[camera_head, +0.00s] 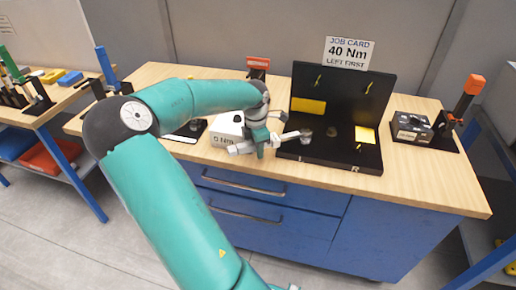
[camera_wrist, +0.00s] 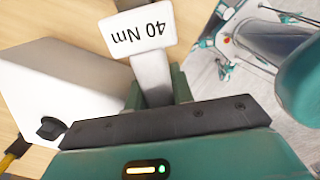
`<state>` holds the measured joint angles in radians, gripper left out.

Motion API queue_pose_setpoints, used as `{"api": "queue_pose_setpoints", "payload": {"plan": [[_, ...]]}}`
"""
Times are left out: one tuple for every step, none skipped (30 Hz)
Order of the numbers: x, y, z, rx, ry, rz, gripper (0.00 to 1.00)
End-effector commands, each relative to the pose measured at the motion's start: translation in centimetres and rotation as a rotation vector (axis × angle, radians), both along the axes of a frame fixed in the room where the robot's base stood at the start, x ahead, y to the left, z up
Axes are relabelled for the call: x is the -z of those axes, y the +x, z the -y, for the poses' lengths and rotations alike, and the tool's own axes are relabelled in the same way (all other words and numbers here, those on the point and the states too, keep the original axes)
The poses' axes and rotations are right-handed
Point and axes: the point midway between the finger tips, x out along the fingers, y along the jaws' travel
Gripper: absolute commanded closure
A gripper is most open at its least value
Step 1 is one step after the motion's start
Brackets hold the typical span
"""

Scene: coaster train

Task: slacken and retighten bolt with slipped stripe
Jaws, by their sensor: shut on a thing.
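My gripper (camera_head: 262,146) is shut on a grey wrench-like tool (camera_head: 288,135) above the front of the bench. In the wrist view the tool's grey handle (camera_wrist: 152,78) lies between the jaws and bears a white plate (camera_wrist: 137,31) reading 40 Nm. The tool's far end points right, to a grey round fitting (camera_head: 306,137) on the black case (camera_head: 345,160); I cannot tell whether they touch. A second fitting (camera_head: 332,131) stands right of it. Bolt stripes are too small to make out. A job card (camera_head: 347,53) reads "40 Nm, LEFT FIRST".
A white box (camera_head: 226,128) reading "0 Nm", partly covered, stands left of my gripper. It fills the left of the wrist view, with a black knob (camera_wrist: 50,128). The front right bench top is clear.

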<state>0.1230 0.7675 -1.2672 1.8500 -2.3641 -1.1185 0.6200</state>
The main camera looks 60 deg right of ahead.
Motion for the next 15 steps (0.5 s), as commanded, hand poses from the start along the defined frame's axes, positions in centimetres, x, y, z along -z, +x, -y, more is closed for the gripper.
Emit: {"api": "queue_pose_setpoints", "payload": {"plan": [[-0.04, 0.03, 0.13, 0.006, -0.002, -0.001, 1.0], [-0.04, 0.08, 0.17, 0.01, -0.002, -0.001, 1.0], [-0.04, 0.12, 0.22, 0.015, -0.001, -0.001, 1.0], [-0.04, 0.17, 0.26, 0.018, -0.001, -0.001, 1.0], [-0.04, 0.21, 0.3, 0.021, -0.001, -0.001, 1.0], [-0.04, 0.27, 0.34, 0.025, 0.0, -0.001, 1.0], [-0.03, 0.32, 0.38, 0.028, 0.0, -0.001, 1.0], [-0.03, 0.36, 0.42, 0.031, 0.0, -0.001, 1.0], [-0.03, 0.44, 0.47, 0.036, -0.001, -0.001, 1.0], [-0.03, 0.48, 0.51, 0.04, -0.001, -0.001, 1.0], [-0.03, 0.54, 0.54, 0.043, -0.001, 0.0, 1.0], [-0.03, 0.6, 0.59, 0.048, 0.0, 0.0, 1.0], [-0.03, 0.63, 0.63, 0.051, 0.0, 0.001, 1.0], [-0.03, 0.68, 0.65, 0.053, 0.0, 0.001, 1.0], [-0.02, 0.72, 0.68, 0.056, 0.0, 0.001, 1.0]]}}
